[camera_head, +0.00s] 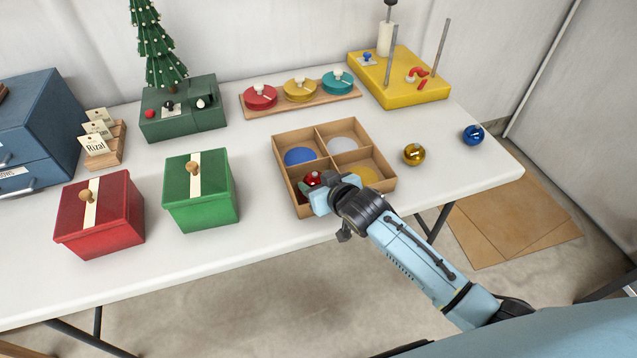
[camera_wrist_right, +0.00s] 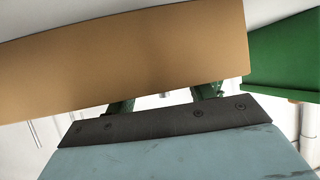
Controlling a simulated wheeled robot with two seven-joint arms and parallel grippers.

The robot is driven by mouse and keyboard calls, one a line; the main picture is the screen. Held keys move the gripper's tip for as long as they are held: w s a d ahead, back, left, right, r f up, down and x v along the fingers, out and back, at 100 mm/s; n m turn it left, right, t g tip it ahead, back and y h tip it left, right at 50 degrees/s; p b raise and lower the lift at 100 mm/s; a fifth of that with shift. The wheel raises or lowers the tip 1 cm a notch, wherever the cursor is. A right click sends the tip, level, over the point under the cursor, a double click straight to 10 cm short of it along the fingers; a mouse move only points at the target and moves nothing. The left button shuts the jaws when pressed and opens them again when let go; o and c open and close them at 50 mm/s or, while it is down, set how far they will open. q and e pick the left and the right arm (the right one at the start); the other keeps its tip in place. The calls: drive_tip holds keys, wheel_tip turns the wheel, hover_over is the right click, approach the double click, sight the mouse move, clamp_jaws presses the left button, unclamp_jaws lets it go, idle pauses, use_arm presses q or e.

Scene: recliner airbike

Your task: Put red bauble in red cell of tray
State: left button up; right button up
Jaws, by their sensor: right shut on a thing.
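The red bauble (camera_head: 312,178) is at the front left cell of the tan tray (camera_head: 333,206). My right gripper (camera_head: 318,186) is shut on it, with the jaws over that cell. A little dark red cell floor (camera_head: 301,197) shows beside the gripper; the rest is hidden. I cannot tell whether the bauble touches the floor. The other cells have blue, pale grey and yellow discs and are empty. In the right wrist view, a tan tray wall (camera_wrist_right: 120,60) hides the bauble and most of the fingers. My left gripper is not in view.
A gold bauble (camera_head: 413,154) and a blue bauble (camera_head: 473,134) lie right of the tray. A green box (camera_head: 200,205) and a red box (camera_head: 99,229) stand to its left. Behind are a board with coloured lids (camera_head: 301,93) and a yellow block (camera_head: 412,84).

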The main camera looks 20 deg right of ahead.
drive_tip(key=shift+f, duration=0.1)
drive_tip(key=o, duration=0.7)
drive_tip(key=shift+r, duration=0.2)
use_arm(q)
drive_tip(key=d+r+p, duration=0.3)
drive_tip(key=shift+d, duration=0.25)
use_arm(e)
drive_tip(key=v, duration=1.2)
drive_tip(key=shift+f, duration=0.1)
